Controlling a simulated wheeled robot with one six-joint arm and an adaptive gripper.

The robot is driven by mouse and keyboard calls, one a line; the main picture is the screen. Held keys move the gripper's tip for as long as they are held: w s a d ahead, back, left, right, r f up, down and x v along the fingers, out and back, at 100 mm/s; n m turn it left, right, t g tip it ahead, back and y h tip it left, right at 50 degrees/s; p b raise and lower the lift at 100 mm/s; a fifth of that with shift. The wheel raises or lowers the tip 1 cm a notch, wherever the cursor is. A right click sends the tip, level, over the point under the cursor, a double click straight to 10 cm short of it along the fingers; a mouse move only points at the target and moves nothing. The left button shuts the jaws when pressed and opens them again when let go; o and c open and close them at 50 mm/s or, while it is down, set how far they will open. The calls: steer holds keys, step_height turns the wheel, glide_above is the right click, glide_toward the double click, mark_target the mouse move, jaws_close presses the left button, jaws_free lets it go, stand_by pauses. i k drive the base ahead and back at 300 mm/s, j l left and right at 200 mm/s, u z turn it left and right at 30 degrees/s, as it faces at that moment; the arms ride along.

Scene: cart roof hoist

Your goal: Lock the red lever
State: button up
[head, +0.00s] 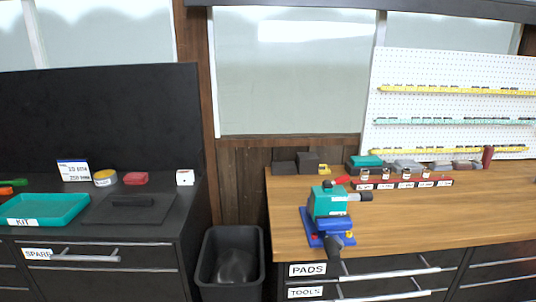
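A teal block with a dark cylinder at its right side (328,203) stands on a blue base (334,228) at the front left of the wooden bench. A dark handle hangs from its front over the bench edge. A small red piece (342,180) shows just behind the teal block; I cannot tell whether it is the red lever or the end of the red rail behind. Small red spots also show on the blue base. No lever's position can be made out. My gripper is not in view.
The wooden bench (430,220) is clear to the right of the blue base. A red rail (405,184) with labels and several blocks lies along its back. A black bin (232,262) stands between it and the dark cabinet with the teal KIT tray (72,207).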

mark_target(338, 182)
steer(key=i+j, duration=0.15)
steer(key=j, duration=0.2)
steer(key=i+j, duration=0.1)
steer(key=j, duration=0.3)
steer(key=i+j, duration=0.15)
steer(key=j, duration=0.2)
steer(key=i+j, duration=0.15)
steer(key=j, duration=0.2)
steer(key=i+j, duration=0.15)
steer(key=j, duration=0.2)
steer(key=z, duration=0.05)
